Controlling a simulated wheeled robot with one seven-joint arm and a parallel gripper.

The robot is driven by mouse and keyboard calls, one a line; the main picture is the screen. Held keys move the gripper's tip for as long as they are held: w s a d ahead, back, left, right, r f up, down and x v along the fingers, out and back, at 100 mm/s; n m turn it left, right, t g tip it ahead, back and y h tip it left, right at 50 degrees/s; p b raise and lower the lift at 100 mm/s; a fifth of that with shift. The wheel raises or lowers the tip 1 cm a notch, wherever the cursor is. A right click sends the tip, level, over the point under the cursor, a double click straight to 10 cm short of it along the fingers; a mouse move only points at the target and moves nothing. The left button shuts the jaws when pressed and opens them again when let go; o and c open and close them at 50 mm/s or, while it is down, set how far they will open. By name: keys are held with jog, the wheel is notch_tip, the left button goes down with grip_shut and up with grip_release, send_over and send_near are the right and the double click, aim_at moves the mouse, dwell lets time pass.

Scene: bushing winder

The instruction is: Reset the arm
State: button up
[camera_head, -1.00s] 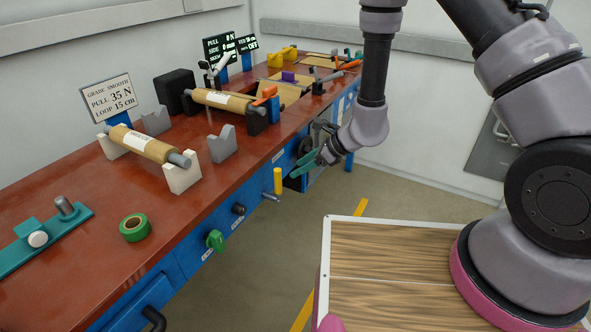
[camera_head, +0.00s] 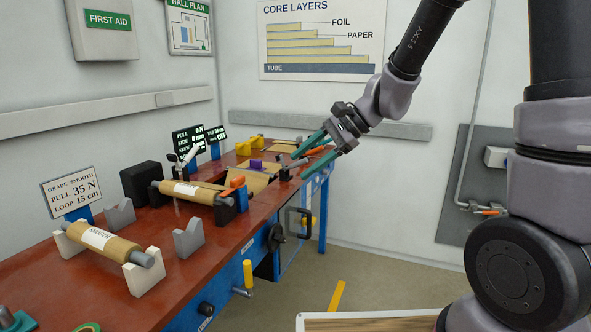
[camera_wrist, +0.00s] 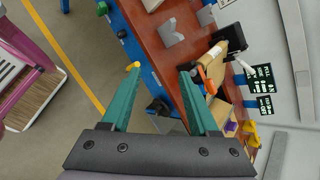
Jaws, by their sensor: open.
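My gripper (camera_head: 318,147) has two teal fingers and is open, with nothing between them. In the head view it hangs in the air by the far right end of the red-brown bench (camera_head: 211,241), raised above the bench top. In the wrist view my gripper (camera_wrist: 157,92) shows both fingers spread apart, with the floor and the bench edge behind them. My arm reaches from the right side of the head view and bends down to the gripper.
On the bench stand a wound roll (camera_head: 188,191), a paper roll on white supports (camera_head: 106,244), a grey V-block (camera_head: 188,239) and an orange clamp (camera_head: 233,185). A yellow handle (camera_head: 248,273) juts from the front. Open floor lies right of the bench.

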jog(key=s+d+r+n+t+h, duration=0.2)
jog(key=s+d+r, duration=0.1)
jog(key=d, duration=0.4)
jog(key=s+d+r+n+t+h, duration=0.2)
jog(key=s+d+r+h, duration=0.1)
jog(key=d+r, duration=0.3)
jog(key=s+d+r+n+t+h, duration=0.2)
jog(key=s+d+r, duration=0.2)
jog(key=d, duration=0.5)
jog(key=shift+s+d+r+h, duration=0.2)
jog(key=shift+s+r+h, duration=0.2)
jog(key=shift+s, duration=0.2)
